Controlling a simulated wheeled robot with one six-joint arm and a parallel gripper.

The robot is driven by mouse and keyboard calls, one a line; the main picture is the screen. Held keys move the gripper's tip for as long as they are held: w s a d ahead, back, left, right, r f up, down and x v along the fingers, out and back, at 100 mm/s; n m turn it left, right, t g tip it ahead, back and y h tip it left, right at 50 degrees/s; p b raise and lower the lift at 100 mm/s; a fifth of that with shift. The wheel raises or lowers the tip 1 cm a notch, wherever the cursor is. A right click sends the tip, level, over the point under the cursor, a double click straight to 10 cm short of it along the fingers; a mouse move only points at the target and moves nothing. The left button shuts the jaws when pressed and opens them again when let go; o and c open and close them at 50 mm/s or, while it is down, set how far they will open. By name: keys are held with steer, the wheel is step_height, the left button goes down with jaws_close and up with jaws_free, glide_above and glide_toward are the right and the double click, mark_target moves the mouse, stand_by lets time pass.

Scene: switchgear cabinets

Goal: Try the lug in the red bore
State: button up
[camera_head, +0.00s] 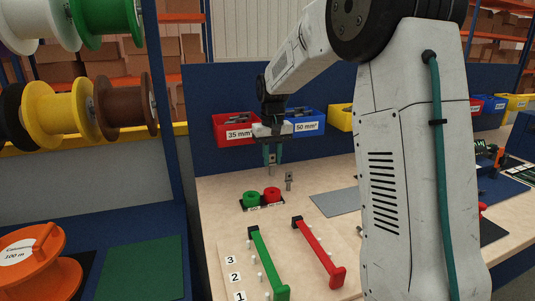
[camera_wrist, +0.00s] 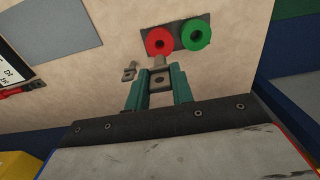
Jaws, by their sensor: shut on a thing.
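My gripper (camera_head: 272,163) points down above the bench, its teal fingers shut on a metal lug (camera_head: 272,171). The held lug also shows between the fingers in the wrist view (camera_wrist: 161,77), with its barrel toward the red bore. The red bore (camera_head: 272,194) is a red ring with a dark hole; it also shows in the wrist view (camera_wrist: 158,41). The green bore (camera_head: 250,199) is beside it, on the same dark plate. In the head view the lug hangs above the bores, apart from them.
Red and green bar handles (camera_head: 318,251) stand on a numbered board (camera_head: 245,262) in front. A grey mat (camera_head: 335,203) lies to the right. Red (camera_head: 234,127) and blue (camera_head: 306,122) bins hang behind. Cable spools are at left.

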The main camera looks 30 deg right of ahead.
mark_target(273, 166)
steer(key=shift+s, duration=0.15)
steer(key=shift+f, duration=2.65)
steer(key=shift+f, duration=0.4)
steer(key=o, duration=1.1)
steer(key=shift+c, duration=0.2)
